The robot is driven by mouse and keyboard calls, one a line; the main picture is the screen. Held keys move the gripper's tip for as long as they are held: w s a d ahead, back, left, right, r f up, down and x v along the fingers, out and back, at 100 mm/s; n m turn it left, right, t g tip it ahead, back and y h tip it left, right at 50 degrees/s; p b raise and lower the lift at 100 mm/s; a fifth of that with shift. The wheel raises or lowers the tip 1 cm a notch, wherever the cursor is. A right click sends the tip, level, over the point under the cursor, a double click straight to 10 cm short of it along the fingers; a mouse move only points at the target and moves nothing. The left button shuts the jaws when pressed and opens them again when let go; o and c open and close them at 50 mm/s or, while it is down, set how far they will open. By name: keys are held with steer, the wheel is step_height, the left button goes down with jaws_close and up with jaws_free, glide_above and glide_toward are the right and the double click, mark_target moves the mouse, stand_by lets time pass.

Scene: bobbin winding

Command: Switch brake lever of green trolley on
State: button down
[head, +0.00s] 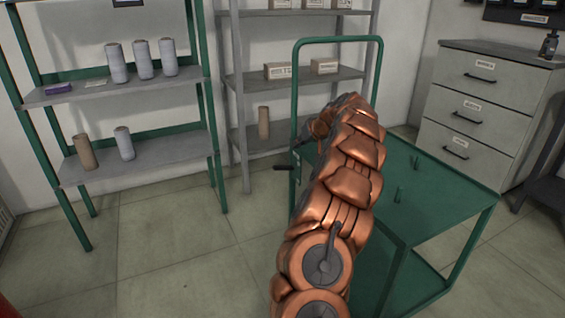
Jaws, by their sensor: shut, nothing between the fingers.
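The green trolley (438,205) stands right of centre, with a tall green handle frame (338,41) at its far left end. A short dark bar (281,168) sticks out to the left beside the handle's left post. It looks like a lever, but I cannot tell its setting. My copper arm reaches up from the bottom across the trolley's left side and bends down near the handle. My gripper is hidden behind the arm, so its contact with the lever cannot be seen.
A green-framed shelf (140,165) with cones and tubes stands at the left. A grey shelf (295,78) with small boxes stands behind the trolley. A drawer cabinet (487,105) is at the right. The floor (185,255) at left is clear.

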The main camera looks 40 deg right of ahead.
steer(key=b, duration=0.3)
glide_above(283, 168)
step_height(283, 168, down, 7)
steer(key=shift+a+f+b, duration=0.25)
steer(key=shift+f+b, duration=0.15)
steer(key=shift+f, duration=0.55)
steer(key=shift+a+f+b, duration=0.2)
steer(key=shift+f+b, duration=0.2)
steer(key=shift+f, duration=0.55)
